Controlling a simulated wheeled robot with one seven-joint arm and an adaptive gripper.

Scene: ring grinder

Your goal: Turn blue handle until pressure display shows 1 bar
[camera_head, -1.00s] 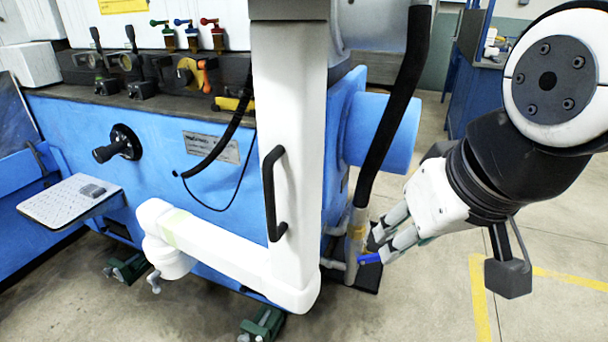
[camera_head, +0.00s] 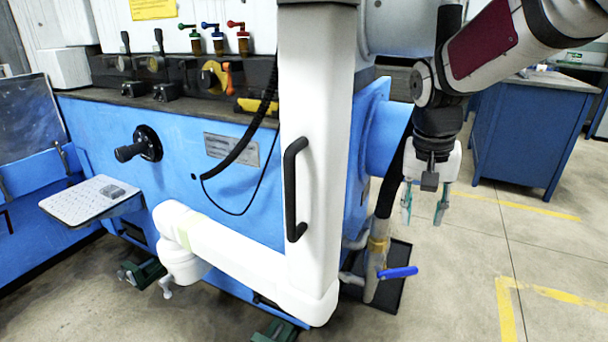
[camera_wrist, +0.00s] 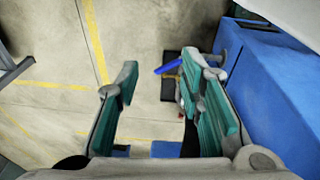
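A blue lever handle (camera_head: 398,272) sits low on a pipe (camera_head: 376,262) at the machine's right side, pointing right. In the wrist view the blue handle (camera_wrist: 168,66) shows beyond my fingertips. My gripper (camera_head: 423,212) is open and empty, above and right of the handle, fingers pointing down and apart from it. Its green-padded fingers also show spread in the wrist view (camera_wrist: 160,72). A smaller blue-topped valve (camera_head: 210,28) stands on the machine top between a green and a red one. I make out no readable pressure display.
The blue machine (camera_head: 285,180) fills the left and middle. My view has a white column with a black grip in front of it. A dark mat (camera_head: 395,285) lies under the pipe. A blue cabinet (camera_head: 530,130) stands behind right. The floor at the right is clear.

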